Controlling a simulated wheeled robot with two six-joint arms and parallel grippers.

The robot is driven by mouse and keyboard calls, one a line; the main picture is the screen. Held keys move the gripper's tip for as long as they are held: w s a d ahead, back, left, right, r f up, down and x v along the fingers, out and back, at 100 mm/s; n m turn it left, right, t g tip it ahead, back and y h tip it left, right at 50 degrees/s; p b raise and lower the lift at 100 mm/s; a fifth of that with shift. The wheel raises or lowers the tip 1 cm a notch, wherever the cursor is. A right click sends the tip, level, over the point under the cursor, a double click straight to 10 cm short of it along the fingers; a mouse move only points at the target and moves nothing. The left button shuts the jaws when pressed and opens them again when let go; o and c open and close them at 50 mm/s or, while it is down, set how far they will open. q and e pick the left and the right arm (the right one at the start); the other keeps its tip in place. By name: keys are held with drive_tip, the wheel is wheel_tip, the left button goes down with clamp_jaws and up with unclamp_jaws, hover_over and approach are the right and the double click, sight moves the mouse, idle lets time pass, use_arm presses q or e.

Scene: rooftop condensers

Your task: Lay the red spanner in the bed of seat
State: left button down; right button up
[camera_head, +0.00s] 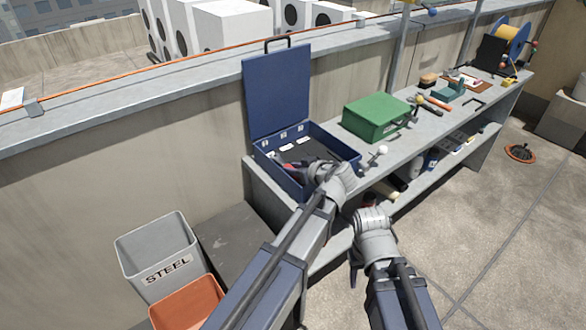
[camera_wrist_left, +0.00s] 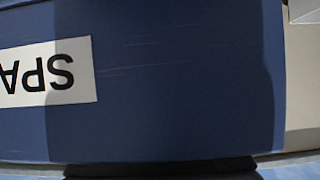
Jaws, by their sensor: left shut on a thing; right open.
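The blue toolbox (camera_head: 347,154) stands open at the near end of the bench, its lid (camera_head: 277,92) raised. It has a dark inside with several white labels along the back. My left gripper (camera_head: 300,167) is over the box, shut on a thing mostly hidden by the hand. A red part shows at its jaws; I cannot clearly make out the red spanner's shape. The left wrist view shows a blue surface (camera_wrist_left: 180,80) with an upside-down white label (camera_wrist_left: 45,72) reading "SPA". My right gripper (camera_head: 370,202) is open in front of the bench, its fingers mostly hidden.
A green box (camera_head: 377,117) stands right of the toolbox on the grey bench (camera_head: 425,128), with several tools and a blue-and-yellow reel (camera_head: 511,40) farther along. A lower shelf holds small items. A grey "STEEL" bin (camera_head: 157,257) and an orange bin (camera_head: 187,305) stand at lower left.

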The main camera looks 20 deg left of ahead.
use_arm(q)
drive_tip(key=shift+f+b, duration=0.3)
drive_tip(key=shift+f, duration=0.05)
drive_tip(key=shift+s+f, duration=0.1)
idle(0.5)
drive_tip(key=c, duration=0.6)
unclamp_jaws()
drive_tip(key=shift+s, duration=0.1)
